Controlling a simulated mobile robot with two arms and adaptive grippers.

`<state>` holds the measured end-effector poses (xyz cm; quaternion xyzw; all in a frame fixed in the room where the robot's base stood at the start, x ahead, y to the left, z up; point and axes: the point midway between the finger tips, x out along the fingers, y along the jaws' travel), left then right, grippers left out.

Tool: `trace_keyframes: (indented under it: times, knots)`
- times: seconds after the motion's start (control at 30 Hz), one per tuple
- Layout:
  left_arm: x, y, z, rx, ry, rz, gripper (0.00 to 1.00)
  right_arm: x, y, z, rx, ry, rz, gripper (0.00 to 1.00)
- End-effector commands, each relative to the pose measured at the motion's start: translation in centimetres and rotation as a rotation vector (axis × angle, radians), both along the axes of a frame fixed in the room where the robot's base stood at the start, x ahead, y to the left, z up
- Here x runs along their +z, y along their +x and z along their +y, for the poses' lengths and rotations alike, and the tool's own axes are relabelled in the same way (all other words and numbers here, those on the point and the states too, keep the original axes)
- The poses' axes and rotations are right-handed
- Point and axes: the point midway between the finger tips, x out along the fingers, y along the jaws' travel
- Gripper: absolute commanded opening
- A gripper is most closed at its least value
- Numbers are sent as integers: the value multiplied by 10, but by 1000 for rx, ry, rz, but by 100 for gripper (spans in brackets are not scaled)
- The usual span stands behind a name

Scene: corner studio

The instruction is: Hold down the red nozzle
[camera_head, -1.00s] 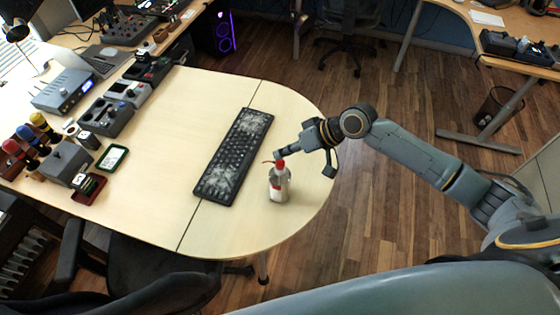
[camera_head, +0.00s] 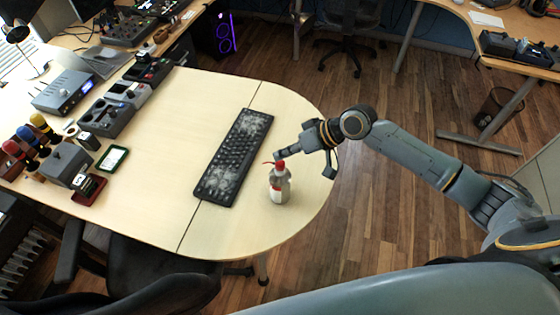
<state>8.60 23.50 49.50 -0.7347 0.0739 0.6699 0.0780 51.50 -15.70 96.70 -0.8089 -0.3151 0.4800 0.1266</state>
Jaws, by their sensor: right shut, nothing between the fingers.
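A small spray bottle (camera_head: 280,188) with a grey-white body stands upright near the rounded end of the table. Its red nozzle (camera_head: 280,164) is on top, with a thin red spout pointing left. My right gripper (camera_head: 280,154) comes in from the right and is shut and empty. Its fingertips are at the top of the nozzle; I cannot tell whether they touch it. My left gripper is not in view.
A black keyboard (camera_head: 234,157) lies on the table (camera_head: 160,180) left of the bottle. Several devices, including a grey box with a blue display (camera_head: 64,92), line the table's left side. A black chair (camera_head: 140,275) stands at the front edge.

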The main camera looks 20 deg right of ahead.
Motion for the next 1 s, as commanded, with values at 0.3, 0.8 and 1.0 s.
trace_keyframes:
  times: [0.3, 0.8, 1.0]
  knots:
    - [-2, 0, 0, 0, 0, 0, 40, -8, 0, 0, 0, 0, 1, 0]
    - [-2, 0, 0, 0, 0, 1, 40, -10, 0, 0, 0, 0, 0, 0]
    - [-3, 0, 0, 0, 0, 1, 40, -12, 0, 0, 0, 0, 0, 0]
